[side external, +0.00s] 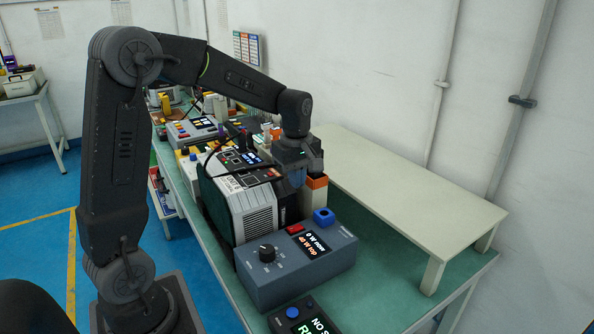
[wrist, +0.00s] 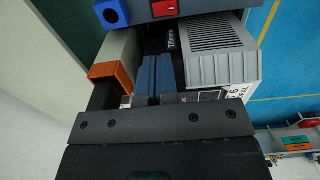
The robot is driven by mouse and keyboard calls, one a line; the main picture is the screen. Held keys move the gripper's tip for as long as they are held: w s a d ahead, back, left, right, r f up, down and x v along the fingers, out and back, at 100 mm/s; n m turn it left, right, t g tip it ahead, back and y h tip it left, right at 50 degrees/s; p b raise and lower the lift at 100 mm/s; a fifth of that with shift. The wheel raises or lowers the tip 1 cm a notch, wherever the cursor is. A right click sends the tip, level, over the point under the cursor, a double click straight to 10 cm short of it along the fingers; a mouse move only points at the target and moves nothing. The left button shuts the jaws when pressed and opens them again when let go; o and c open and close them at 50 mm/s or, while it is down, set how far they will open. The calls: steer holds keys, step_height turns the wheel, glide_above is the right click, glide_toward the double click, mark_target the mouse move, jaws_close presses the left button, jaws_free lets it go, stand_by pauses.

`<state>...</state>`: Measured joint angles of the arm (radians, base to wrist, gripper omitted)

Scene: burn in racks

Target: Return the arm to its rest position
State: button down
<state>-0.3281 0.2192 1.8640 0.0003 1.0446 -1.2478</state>
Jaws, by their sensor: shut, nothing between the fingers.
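My gripper (side external: 299,172) is at the end of my arm, which reaches over the bench and bends down behind the grey vented unit. In the wrist view its two blue fingers (wrist: 158,72) are together, with nothing between them. They are beside the dark side of the grey vented unit (side external: 253,215), which also shows in the wrist view (wrist: 215,42). An orange-topped beige post (side external: 317,184) stands close on the other side of the fingers; its orange cap (wrist: 111,75) shows in the wrist view. Whether the fingers touch anything is unclear.
A blue-grey box (side external: 280,273) with a dial, red switch and lit display stands in front. A dark display panel (side external: 303,315) is nearer the camera. A beige raised shelf (side external: 415,195) lies to the right, empty on top. Several instruments and cables crowd the bench behind.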

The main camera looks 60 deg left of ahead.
steer(key=s+d+r+m+t, duration=0.2)
steer(key=s+d+r+m, duration=0.5)
steer(key=s+m, duration=0.1)
steer(key=s+d+m+t, duration=0.3)
steer(key=s+d+m, duration=0.3)
steer(key=s+m, duration=0.4)
steer(key=shift+s, duration=0.2)
